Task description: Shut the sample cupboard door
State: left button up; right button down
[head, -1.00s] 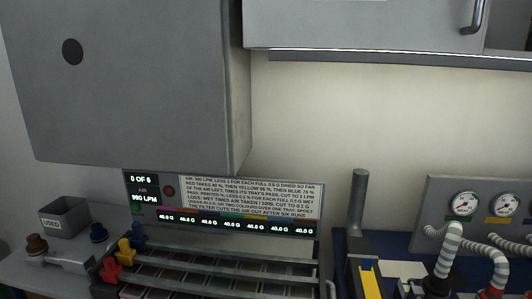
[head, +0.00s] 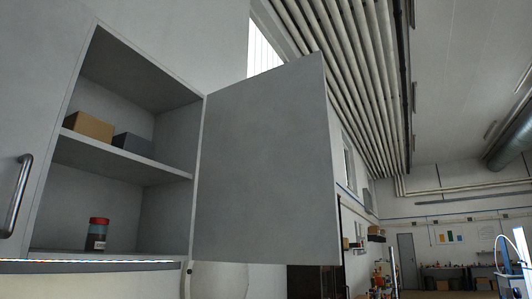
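The sample cupboard (head: 120,208) hangs on the wall at the left of the head view. Its grey door (head: 265,170) stands wide open, swung out to the right from the hinge side. Inside, a small jar with a red lid (head: 97,234) stands on the cupboard floor. A tan box (head: 90,126) and a grey box (head: 133,145) sit on the middle shelf. Neither of my grippers shows in the head view.
A closed grey door with a metal handle (head: 20,196) is at the far left, beside the open compartment. To the right the room opens out, with pipes (head: 350,75) along the ceiling and benches at the far wall.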

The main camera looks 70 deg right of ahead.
aim_at(267, 191)
jog(key=k+l, duration=0.1)
jog(key=l, duration=0.4)
jog(key=k+l, duration=0.1)
jog(key=l, duration=0.9)
jog(key=k+l+u, duration=0.1)
jog(key=l, duration=0.4)
jog(key=k+l, duration=0.15)
jog(key=l, duration=0.35)
jog(key=k+l, duration=0.15)
jog(key=l, duration=0.35)
